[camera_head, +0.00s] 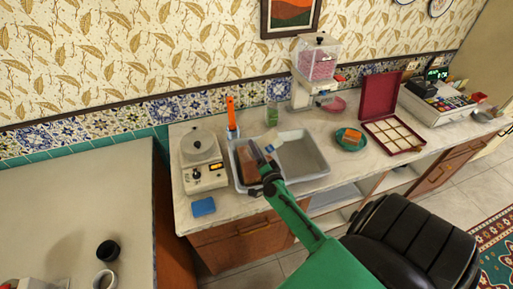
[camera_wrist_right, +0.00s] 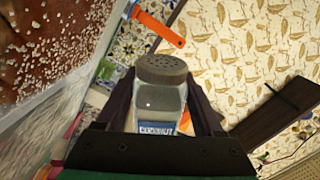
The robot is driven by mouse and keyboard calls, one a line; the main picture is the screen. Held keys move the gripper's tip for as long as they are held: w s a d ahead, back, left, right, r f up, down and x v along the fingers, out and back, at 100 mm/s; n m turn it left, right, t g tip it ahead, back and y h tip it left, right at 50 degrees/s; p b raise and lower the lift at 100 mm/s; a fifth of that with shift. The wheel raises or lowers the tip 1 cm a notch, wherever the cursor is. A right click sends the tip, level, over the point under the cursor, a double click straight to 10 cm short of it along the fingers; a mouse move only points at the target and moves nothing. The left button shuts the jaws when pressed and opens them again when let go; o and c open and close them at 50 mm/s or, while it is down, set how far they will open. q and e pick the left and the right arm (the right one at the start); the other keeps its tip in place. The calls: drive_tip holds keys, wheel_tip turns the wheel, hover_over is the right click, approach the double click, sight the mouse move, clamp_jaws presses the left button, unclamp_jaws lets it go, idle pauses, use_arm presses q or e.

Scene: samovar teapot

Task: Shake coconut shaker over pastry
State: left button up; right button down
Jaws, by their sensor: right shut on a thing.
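The coconut shaker (camera_wrist_right: 160,95) is a clear jar with a grey perforated cap and a blue "COCONUT" label. My right gripper (camera_wrist_right: 165,115) is shut around its body. In the head view, my right gripper (camera_head: 263,160) holds the shaker (camera_head: 268,142) tilted above the grey two-part tray (camera_head: 308,172). A brown pastry slab (camera_head: 246,160) lies in the tray's left compartment, partly hidden by my gripper. In the right wrist view, white flakes are scattered over the brown surface (camera_wrist_right: 45,45). My left gripper is not in view.
A white scale (camera_head: 203,165) and blue sponge (camera_head: 203,206) are left of the tray. An orange-handled tool (camera_head: 231,112) and green jar (camera_head: 272,114) stand behind it. A plated cake (camera_head: 351,137), open red box (camera_head: 392,135) and pink-filled dispenser (camera_head: 317,65) are to the right.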

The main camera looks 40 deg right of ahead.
wheel_tip(320, 180, down, 3)
drive_tip(key=shift+r+b, duration=0.15)
drive_tip(key=shift+b, duration=0.85)
drive_tip(key=shift+r, duration=0.15)
drive_tip(key=w+d+b, duration=0.1)
drive_tip(key=w+d, duration=0.1)
drive_tip(key=d, duration=0.1)
drive_tip(key=w+d+b, duration=0.2)
drive_tip(key=d, duration=0.1)
drive_tip(key=w+d+b, duration=0.1)
drive_tip(key=d, duration=0.2)
drive_tip(key=shift+w+d, duration=0.3)
drive_tip(key=shift+w, duration=0.1)
drive_tip(key=shift+w+d, duration=0.2)
drive_tip(key=shift+d, duration=0.2)
